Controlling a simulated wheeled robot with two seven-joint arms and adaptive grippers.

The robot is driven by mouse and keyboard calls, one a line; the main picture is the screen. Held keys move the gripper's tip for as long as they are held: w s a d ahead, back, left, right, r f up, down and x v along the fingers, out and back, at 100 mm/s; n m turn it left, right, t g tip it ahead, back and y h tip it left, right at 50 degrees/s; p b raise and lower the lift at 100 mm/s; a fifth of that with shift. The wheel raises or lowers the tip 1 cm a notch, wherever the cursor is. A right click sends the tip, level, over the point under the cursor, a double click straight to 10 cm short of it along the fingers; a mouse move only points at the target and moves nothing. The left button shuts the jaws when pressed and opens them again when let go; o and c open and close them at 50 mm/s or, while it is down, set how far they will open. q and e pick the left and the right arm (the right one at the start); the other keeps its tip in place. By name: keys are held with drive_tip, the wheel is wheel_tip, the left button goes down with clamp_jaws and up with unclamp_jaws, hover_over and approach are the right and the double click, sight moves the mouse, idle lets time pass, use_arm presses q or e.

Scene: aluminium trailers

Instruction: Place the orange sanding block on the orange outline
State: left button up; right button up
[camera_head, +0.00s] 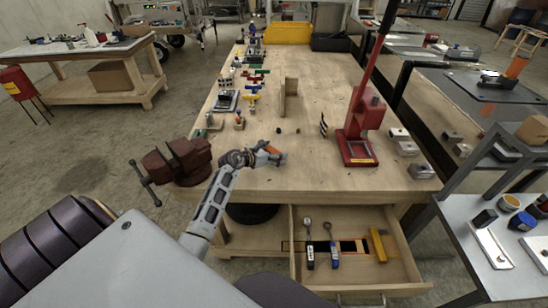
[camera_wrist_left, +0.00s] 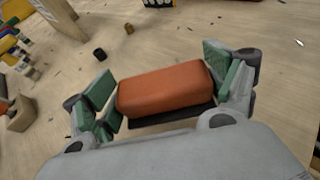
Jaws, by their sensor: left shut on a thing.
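The orange sanding block (camera_wrist_left: 165,90) lies between the green pads of my left gripper (camera_wrist_left: 168,92) in the left wrist view. The gripper is shut on it, and a dark base strip shows along its lower edge. In the head view my left gripper (camera_head: 270,157) is over the near part of the workbench, with a bit of the orange block (camera_head: 272,149) showing. Whether the block touches the bench is hard to tell. In the open drawer, a dark patch with orange edging (camera_head: 362,246) may be the orange outline; it is too small to be sure. My right gripper is out of view.
A red vise (camera_head: 178,160) is left of my gripper, and a red lever press (camera_head: 362,125) stands to the right. The bench (camera_head: 300,180) is mostly clear between them.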

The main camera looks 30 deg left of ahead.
use_arm(q)
drive_tip(key=shift+f, duration=1.35)
drive_tip(key=shift+f, duration=0.15)
drive_tip(key=o, duration=0.9)
drive_tip(key=shift+b+v, duration=0.5)
drive_tip(key=shift+v, duration=5.55)
